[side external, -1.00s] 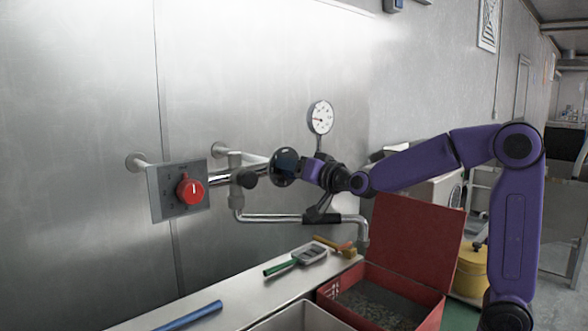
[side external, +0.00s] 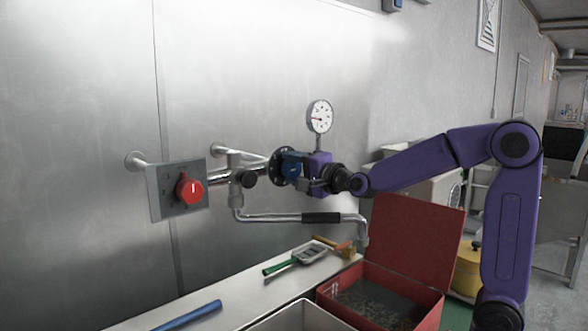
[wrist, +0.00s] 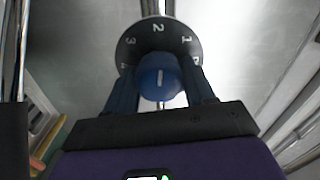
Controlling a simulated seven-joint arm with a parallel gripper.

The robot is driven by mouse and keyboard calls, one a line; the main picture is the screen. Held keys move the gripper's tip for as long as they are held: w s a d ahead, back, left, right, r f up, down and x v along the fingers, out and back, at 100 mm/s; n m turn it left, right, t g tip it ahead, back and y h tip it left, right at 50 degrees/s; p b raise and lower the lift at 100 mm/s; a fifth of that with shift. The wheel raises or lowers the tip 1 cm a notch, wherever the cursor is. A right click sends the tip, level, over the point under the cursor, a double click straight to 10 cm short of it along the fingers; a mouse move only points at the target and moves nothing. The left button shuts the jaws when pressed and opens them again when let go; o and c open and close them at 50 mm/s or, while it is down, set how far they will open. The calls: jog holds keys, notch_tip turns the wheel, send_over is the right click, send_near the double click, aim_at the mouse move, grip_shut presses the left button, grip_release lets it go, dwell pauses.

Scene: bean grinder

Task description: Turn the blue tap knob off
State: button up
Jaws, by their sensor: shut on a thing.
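The blue tap knob (wrist: 160,76) sits at the centre of a dark round dial (wrist: 158,37) with white numbers, in the wrist view. A white line on the knob's face points up toward the 2. In the side view the knob (side external: 291,165) and dial show on the pipework at the wall. My gripper (wrist: 161,92) is shut on the knob, with one dark finger on each side of it. In the side view my gripper (side external: 305,168) reaches the knob from the right. Part of the dial's lower edge is hidden behind the fingers.
A red knob (side external: 191,190) on a grey panel is to the left. A pressure gauge (side external: 320,117) stands above the pipe. A spout with a black sleeve (side external: 322,218) runs below my gripper. An open red box (side external: 414,246) and several tools are on the counter below.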

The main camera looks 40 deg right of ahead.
jog(key=m, duration=0.4)
jog(key=shift+d, duration=0.1)
jog(key=m, duration=0.3)
jog(key=shift+f+m, duration=0.1)
jog(key=shift+m, duration=0.2)
jog(key=m, duration=0.4)
jog(key=shift+f, duration=0.1)
jog(key=shift+f+m, duration=0.1)
jog(key=shift+m, duration=1.8)
jog(key=o, duration=1)
jog(key=shift+c, duration=0.2)
jog(key=shift+a, duration=0.2)
